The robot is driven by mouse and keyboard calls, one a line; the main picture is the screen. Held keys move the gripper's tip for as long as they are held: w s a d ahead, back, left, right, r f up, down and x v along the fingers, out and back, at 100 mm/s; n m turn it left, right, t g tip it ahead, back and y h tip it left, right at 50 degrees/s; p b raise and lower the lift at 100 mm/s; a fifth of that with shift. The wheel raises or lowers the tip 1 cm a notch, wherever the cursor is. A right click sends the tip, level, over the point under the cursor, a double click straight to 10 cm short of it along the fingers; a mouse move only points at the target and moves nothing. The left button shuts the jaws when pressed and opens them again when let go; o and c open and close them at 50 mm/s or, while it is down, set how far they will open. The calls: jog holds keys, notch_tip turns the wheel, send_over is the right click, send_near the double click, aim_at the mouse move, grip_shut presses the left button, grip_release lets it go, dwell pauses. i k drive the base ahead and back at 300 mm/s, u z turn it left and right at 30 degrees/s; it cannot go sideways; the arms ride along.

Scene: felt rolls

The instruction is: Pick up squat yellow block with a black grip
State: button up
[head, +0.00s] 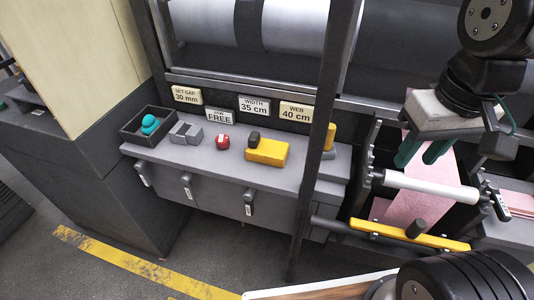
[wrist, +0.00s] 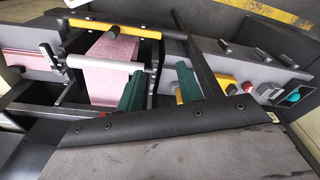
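The squat yellow block (head: 270,152) lies on the grey cabinet top in the head view, with a black grip (head: 253,137) at its left end. The block also shows small at the right of the wrist view (wrist: 225,80). My gripper (head: 424,152) is at the upper right of the head view, above the pink web and well to the right of the block. Its two green fingers are apart with nothing held between them, as the wrist view also shows (wrist: 159,86).
A dark post (head: 316,150) stands between the block and my gripper. Left of the block are a red knob (head: 222,141), a grey bracket (head: 186,132) and a tray (head: 130,131) with a teal piece. A yellow bar (head: 385,233) and white roller (head: 430,188) lie below my gripper.

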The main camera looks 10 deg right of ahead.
aim_at(275, 152)
jog(key=k, duration=0.4)
jog(key=u, duration=1.35)
jog(key=k, duration=0.75)
jog(key=z, duration=1.05)
jog(key=i, duration=0.5)
